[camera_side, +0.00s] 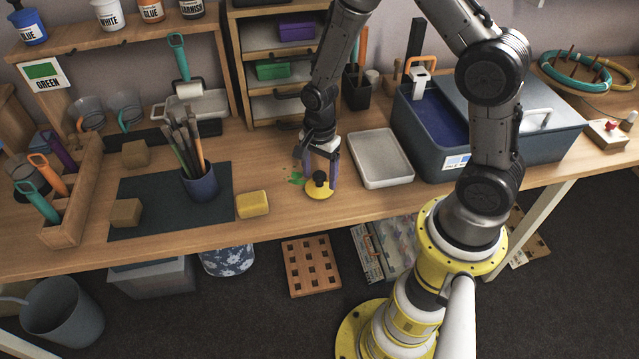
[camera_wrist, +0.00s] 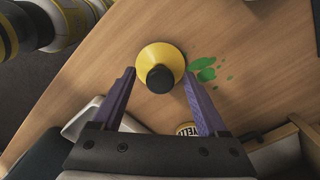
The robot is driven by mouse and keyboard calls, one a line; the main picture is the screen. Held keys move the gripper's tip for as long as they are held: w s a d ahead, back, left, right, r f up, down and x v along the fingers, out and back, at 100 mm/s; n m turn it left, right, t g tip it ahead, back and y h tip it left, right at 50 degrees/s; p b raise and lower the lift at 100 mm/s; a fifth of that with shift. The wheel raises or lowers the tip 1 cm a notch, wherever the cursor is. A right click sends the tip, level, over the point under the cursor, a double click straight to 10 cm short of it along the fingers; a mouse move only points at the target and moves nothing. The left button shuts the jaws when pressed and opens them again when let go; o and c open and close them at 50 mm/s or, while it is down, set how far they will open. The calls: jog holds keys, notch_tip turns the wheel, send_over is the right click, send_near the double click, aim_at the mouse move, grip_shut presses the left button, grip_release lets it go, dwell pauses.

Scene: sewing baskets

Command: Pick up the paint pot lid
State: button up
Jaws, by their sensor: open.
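The paint pot lid (camera_side: 319,190) is a yellow disc with a black knob, lying on the wooden table near its front edge. In the wrist view the yellow lid (camera_wrist: 161,60) shows with its black knob toward the camera, between and beyond the fingertips. My gripper (camera_side: 320,170) is open just above the lid, its purple fingers spread on either side of the knob. In the wrist view the fingers of my gripper (camera_wrist: 158,78) are wide apart with nothing between them that they touch. I cannot tell the exact height of the fingertips over the lid.
Green paint splashes (camera_wrist: 205,70) lie beside the lid. A white tray (camera_side: 380,158) stands close on the right. A yellow sponge (camera_side: 252,204) and a blue pot of brushes (camera_side: 200,185) are on the left. A wooden drawer unit (camera_side: 240,70) stands behind.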

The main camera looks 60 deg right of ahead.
jog(key=shift+f, duration=0.55)
grip_shut()
jog(key=shift+r, duration=0.15)
